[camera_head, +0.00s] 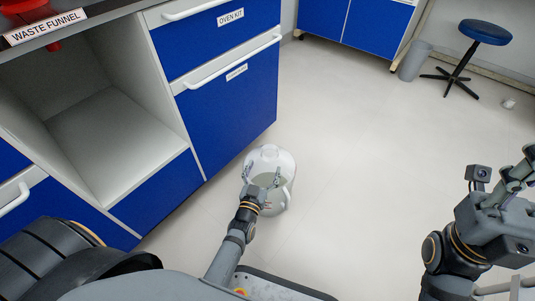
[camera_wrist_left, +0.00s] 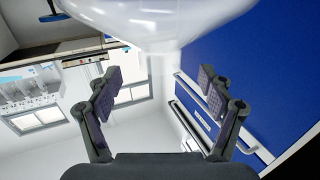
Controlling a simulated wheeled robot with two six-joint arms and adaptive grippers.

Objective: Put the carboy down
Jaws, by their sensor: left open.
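The carboy (camera_head: 282,158) is a whitish, translucent vessel low down beside the blue cabinet, seemingly upright on the floor. Its exact contact with the floor is hidden. My left gripper (camera_head: 263,175) is open in front of it in the head view, its fingers spread and overlapping the carboy's near side. In the left wrist view the carboy (camera_wrist_left: 160,22) fills the top middle, beyond the open fingers (camera_wrist_left: 159,80), with nothing between them. My right gripper (camera_head: 515,178) is at the right edge, away from the carboy; its jaw opening is unclear.
Blue drawers (camera_head: 225,105) stand close to the left of the carboy. An open white compartment (camera_head: 110,135) lies farther left under the counter. The pale floor (camera_head: 365,140) is clear to the right. A blue stool (camera_head: 485,32) and a grey bin (camera_head: 414,62) stand far off.

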